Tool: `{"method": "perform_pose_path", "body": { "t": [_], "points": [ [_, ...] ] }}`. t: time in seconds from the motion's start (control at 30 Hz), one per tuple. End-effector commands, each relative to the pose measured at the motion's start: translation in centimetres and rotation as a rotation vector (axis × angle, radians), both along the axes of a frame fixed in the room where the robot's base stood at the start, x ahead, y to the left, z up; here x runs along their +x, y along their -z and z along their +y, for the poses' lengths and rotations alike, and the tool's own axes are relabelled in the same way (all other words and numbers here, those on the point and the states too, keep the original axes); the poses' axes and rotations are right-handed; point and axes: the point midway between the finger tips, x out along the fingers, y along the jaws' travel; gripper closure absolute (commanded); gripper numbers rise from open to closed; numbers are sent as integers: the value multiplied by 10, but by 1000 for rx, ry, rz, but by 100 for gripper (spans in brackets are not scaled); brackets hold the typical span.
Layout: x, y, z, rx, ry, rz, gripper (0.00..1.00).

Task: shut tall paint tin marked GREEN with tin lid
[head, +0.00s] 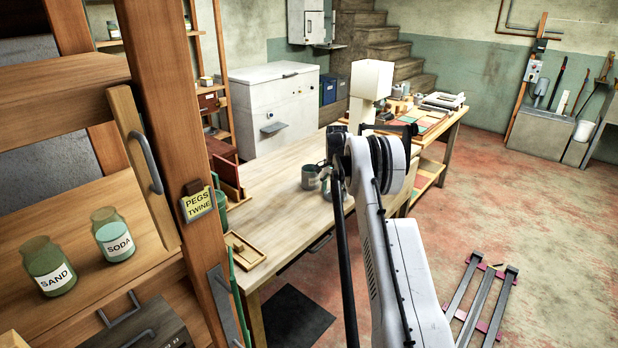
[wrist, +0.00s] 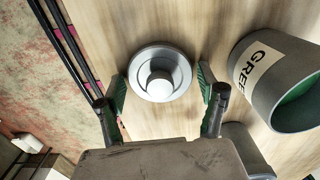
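The tin lid (wrist: 176,86) is a round grey metal disc with a pale raised knob, lying on the pale wooden bench in the wrist view. My gripper (wrist: 162,88) is open, with one green-padded finger on each side of the lid. Whether the fingertips touch its rim I cannot tell. The tall grey tin marked GREEN (wrist: 256,92) stands to the right of the lid, its top open and its inside green. In the head view a grey tin (head: 310,177) stands on the bench beside my gripper; its label cannot be read. The lid is not clearly visible there.
Another grey tin (wrist: 244,146) is partly hidden below the GREEN tin in the wrist view. The bench (head: 290,215) is mostly clear at its near side, with a small wooden tray (head: 245,250). Its far end is cluttered. A wooden shelf post (head: 170,130) stands at the left.

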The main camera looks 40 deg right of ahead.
Motion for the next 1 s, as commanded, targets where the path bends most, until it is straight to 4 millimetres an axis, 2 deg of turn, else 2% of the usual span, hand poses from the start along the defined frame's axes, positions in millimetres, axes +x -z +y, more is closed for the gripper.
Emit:
{"method": "perform_pose_path", "body": {
  "t": [0.03,0.3,0.57,1.0],
  "points": [
    [0,0,0,0,0,0,38],
    [0,0,0,0,0,0,71],
    [0,-5,0,0,0,0,71],
    [0,-24,0,0,0,0,71]
  ]
}}
